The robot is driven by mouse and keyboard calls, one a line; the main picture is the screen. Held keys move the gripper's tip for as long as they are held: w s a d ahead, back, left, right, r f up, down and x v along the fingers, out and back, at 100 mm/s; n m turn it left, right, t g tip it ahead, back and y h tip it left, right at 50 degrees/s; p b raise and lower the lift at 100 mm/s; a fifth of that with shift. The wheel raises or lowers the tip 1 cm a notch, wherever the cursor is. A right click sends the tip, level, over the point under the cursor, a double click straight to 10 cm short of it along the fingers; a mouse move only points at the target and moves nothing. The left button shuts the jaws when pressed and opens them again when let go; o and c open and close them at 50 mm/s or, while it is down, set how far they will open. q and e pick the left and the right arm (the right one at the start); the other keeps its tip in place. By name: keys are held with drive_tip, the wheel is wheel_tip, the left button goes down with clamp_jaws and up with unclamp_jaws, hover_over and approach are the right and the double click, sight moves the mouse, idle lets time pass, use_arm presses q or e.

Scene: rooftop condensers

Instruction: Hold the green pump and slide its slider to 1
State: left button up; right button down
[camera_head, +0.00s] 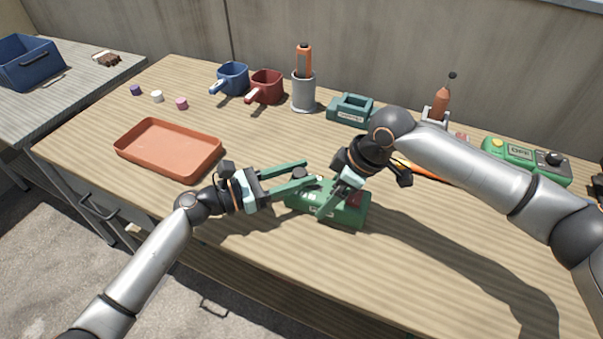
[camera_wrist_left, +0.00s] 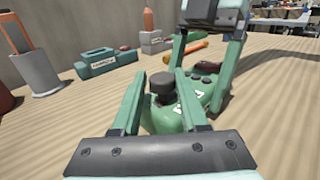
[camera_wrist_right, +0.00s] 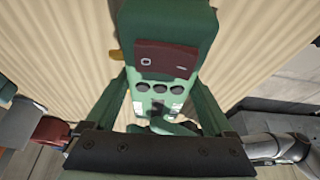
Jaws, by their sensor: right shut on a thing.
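The green pump (camera_head: 348,214) lies on the wooden table, with a dark red panel (camera_wrist_right: 166,58), three dark round buttons (camera_wrist_right: 160,87) and white labels. My right gripper (camera_head: 327,200) is shut on the pump's body from above; its fingers flank the body in the right wrist view. My left gripper (camera_head: 311,174) is open, its fingers reaching in from the left at the pump's end. In the left wrist view a black knob (camera_wrist_left: 162,84) on that end stands between the left fingers, with gaps visible. I cannot read the slider's setting.
An orange tray (camera_head: 168,150) lies left of the pump. Blue (camera_head: 233,77) and red (camera_head: 265,87) mugs, a grey holder (camera_head: 304,93), a teal block (camera_head: 351,111) and another green device (camera_head: 525,160) stand behind.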

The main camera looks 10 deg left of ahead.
use_arm(q)
drive_tip(key=o, duration=0.3)
use_arm(e)
drive_tip(key=shift+r, duration=0.1)
use_arm(q)
drive_tip(key=v, duration=1.2)
use_arm(e)
unclamp_jaws()
drive_tip(key=p+v, duration=0.9)
drive_tip(key=p, duration=0.2)
drive_tip(key=shift+p, duration=0.4)
use_arm(q)
wheel_tip(320, 180, up, 12)
drive_tip(key=shift+f, duration=0.15)
